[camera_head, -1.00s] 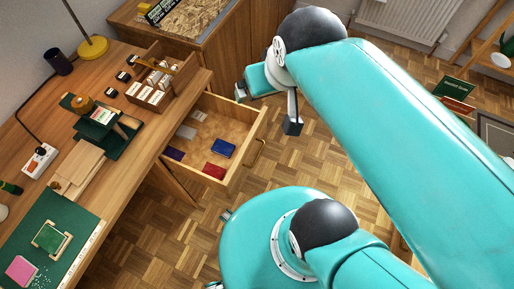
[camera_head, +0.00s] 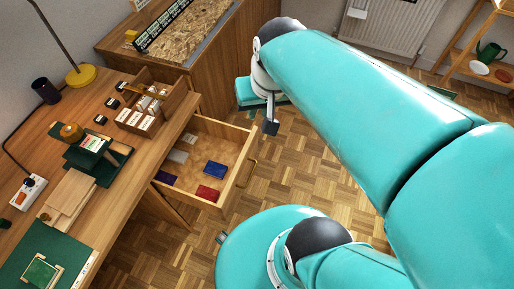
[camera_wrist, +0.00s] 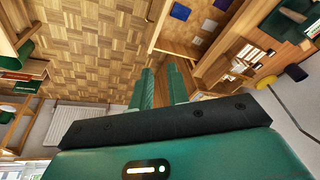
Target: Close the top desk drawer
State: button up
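The top desk drawer (camera_head: 240,163) stands pulled out from under the desk top. A brass handle (camera_head: 251,172) is on its front. Blue, red, purple and pale flat items lie inside. In the wrist view the drawer (camera_wrist: 158,28) shows at the upper right, beyond the fingers. My gripper (camera_wrist: 160,84) has two teal fingers with a narrow empty gap between them. In the head view my arm's end hangs above and right of the drawer's far side, apart from the handle as far as I can tell. Its fingertips are not clear there.
The wooden desk (camera_head: 118,196) holds a card box (camera_head: 150,112), a green stand (camera_head: 98,150), a yellow-footed lamp (camera_head: 80,75) and a power strip (camera_head: 30,192). A cabinet (camera_head: 185,50) stands behind. A radiator (camera_head: 385,25) is on the wall.

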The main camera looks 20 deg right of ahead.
jog(key=w+d+f+m+g+y, duration=0.1)
jog(key=f, duration=0.2)
jog(key=w+d+f+m+g+y, duration=0.1)
jog(key=d+f+m, duration=0.1)
jog(key=f, duration=0.1)
jog(key=w+d+f+m+g+y, duration=0.1)
jog(key=d+f, duration=0.1)
jog(key=f, duration=0.2)
jog(key=shift+w+d+m, duration=0.2)
jog(key=shift+m, duration=0.2)
grip_shut()
jog(key=d+f+m+g+y, duration=0.1)
jog(key=d+f+m+y, duration=0.3)
jog(key=f, duration=0.4)
jog(key=m+t+y, duration=0.5)
jog(key=m+t, duration=0.8)
jog(key=m, duration=0.3)
send_near(252, 141)
jog(key=x, duration=0.4)
jog(key=f+x, duration=0.1)
jog(key=x, duration=0.2)
jog(key=shift+d, duration=0.2)
jog(key=shift+w+a, duration=0.1)
